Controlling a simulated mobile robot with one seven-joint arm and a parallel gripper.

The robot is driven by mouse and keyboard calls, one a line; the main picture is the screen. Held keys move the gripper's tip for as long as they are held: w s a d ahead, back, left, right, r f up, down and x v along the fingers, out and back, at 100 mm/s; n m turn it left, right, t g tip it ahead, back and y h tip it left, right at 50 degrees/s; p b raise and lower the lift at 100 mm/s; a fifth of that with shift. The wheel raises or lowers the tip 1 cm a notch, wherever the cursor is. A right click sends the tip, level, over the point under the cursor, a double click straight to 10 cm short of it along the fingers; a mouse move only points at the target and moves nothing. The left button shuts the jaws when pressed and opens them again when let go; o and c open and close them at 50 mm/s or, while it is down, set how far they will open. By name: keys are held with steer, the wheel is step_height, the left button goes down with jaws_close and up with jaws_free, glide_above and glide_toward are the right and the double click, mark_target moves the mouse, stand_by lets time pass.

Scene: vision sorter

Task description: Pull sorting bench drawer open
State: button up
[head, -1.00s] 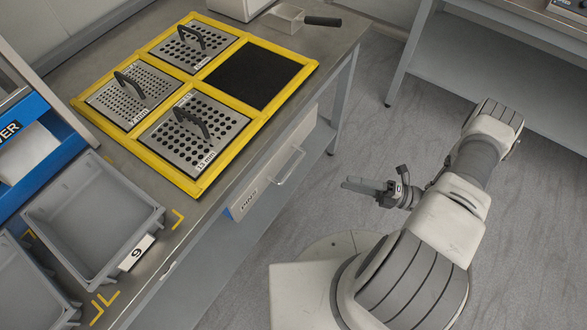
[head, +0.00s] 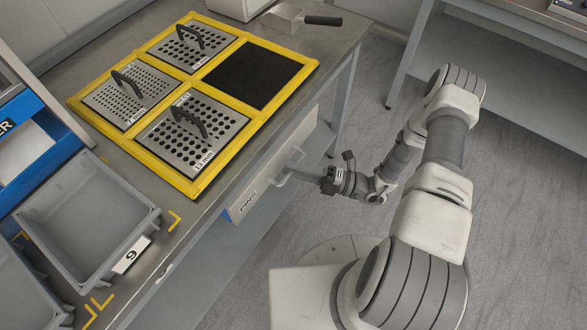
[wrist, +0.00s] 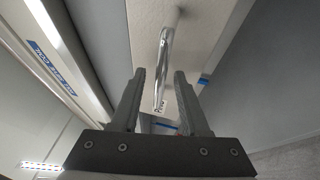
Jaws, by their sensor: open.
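The sorting bench drawer (head: 262,184) has a pale front with a label reading PINS and sits under the bench top. It looks shut. Its metal bar handle (head: 285,175) stands out from the front. My gripper (head: 303,175) is at the handle, reaching in from the right. In the wrist view the handle (wrist: 163,70) runs lengthwise between the two open fingers of my gripper (wrist: 160,76), with a gap showing on each side. I cannot tell whether a finger touches it. The drawer front (wrist: 187,45) lies beyond the fingers.
The bench top (head: 335,45) carries a yellow frame (head: 190,187) with several perforated plates and one black square. Grey bins (head: 85,215) stand at the left. Another grey bench (head: 480,75) is at the upper right. Open floor (head: 350,225) lies before the drawer.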

steer(key=shift+a, duration=0.2)
jaws_close()
stand_by(1.3)
